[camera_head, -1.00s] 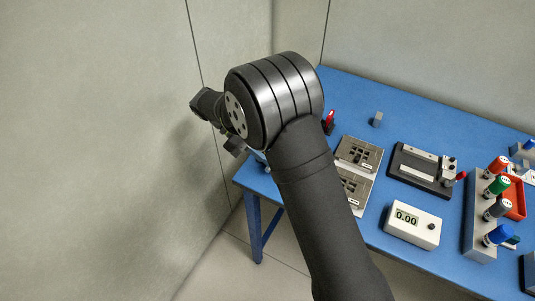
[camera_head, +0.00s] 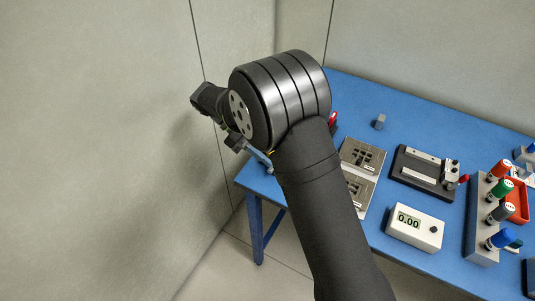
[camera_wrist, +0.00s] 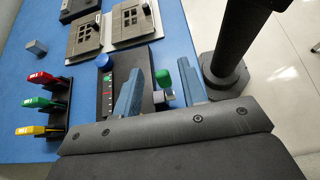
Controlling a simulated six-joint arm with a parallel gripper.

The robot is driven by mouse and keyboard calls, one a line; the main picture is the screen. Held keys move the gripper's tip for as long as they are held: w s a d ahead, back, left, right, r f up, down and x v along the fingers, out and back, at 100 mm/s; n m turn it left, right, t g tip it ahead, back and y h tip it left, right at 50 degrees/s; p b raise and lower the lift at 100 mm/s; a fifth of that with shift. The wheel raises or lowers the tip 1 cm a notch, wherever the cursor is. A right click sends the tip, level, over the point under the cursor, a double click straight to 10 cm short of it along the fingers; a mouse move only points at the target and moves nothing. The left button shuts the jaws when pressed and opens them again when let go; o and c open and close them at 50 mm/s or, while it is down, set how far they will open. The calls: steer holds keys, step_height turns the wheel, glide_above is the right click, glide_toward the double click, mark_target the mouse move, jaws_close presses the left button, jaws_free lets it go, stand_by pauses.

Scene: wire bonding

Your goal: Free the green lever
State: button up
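The green lever (camera_wrist: 162,77) shows in the wrist view as a green rounded knob above a silver block, at the right edge of a black device (camera_wrist: 113,85). The device has a marked scale and a blue knob (camera_wrist: 103,61). My gripper (camera_wrist: 160,70) is open, with its blue-grey fingers on either side of the green knob and gaps visible at both sides. I cannot tell how far the fingertips reach past the knob. In the head view my arm hides the lever, and only a bit of a blue finger (camera_head: 259,158) shows below the wrist.
Red, green and yellow labelled handles (camera_wrist: 42,102) stand on a black rack at the left. Metal plates with cut-outs (camera_wrist: 109,38) lie beyond the device, with a small grey block (camera_wrist: 36,47) farther left. A 0.00 display box (camera_head: 414,226) and a marker rack (camera_head: 481,225) stand on the blue table.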

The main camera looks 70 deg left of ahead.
steer(key=w+d+r, duration=0.5)
steer(key=w+r, duration=0.4)
steer(key=w, duration=0.1)
steer(key=shift+d, duration=0.3)
steer(key=s+a+f, duration=0.2)
steer(key=s+f, duration=0.1)
steer(key=s+a+f, duration=0.1)
steer(key=s+f, duration=0.2)
steer(key=f, duration=0.1)
steer(key=s+a+f, duration=0.2)
steer(key=s+f, duration=0.2)
steer(key=shift+a, duration=0.3)
steer(key=shift+r, duration=0.15)
